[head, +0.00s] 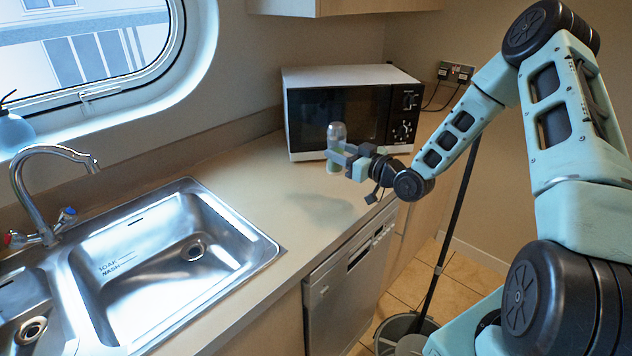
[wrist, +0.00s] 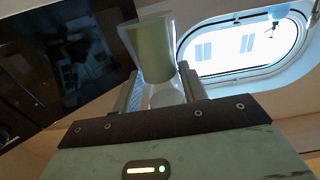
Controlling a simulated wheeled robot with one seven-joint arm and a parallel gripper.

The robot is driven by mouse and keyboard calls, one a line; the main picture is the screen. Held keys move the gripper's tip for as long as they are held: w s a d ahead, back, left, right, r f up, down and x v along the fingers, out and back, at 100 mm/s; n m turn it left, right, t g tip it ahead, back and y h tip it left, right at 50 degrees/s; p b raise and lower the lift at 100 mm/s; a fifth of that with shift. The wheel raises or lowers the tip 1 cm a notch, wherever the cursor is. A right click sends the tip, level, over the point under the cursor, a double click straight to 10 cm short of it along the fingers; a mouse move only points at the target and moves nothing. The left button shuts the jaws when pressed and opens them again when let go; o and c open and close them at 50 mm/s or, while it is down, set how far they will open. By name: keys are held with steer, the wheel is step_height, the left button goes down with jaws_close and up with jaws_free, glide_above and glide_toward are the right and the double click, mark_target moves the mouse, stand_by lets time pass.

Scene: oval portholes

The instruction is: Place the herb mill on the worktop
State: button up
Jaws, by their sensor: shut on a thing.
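The herb mill (head: 336,133) is a small upright cylinder with a clear top and a pale green body. My gripper (head: 345,158) is shut on it and holds it in front of the microwave. A soft shadow lies on the worktop (head: 290,190) to the lower left, and the mill looks raised above the surface. In the wrist view the herb mill (wrist: 153,52) stands between the two fingers (wrist: 160,90). Its lower part is partly hidden by my gripper in the head view.
A white microwave (head: 335,78) stands at the back of the worktop. A steel sink (head: 170,255) with a tap (head: 40,195) is on the left. A dishwasher (head: 350,275) is below the front edge. A bucket (head: 405,328) with a pole stands on the floor. Worktop between sink and microwave is clear.

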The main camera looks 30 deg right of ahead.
mark_target(343, 168)
step_height(343, 168, down, 5)
steer(key=shift+w+r+p, duration=0.15)
steer(key=shift+p, duration=0.5)
steer(key=shift+f+p, duration=0.55)
steer(key=shift+f, duration=2.05)
steer(key=shift+f, duration=0.2)
steer(key=o, duration=1.1)
steer(key=shift+r, duration=0.15)
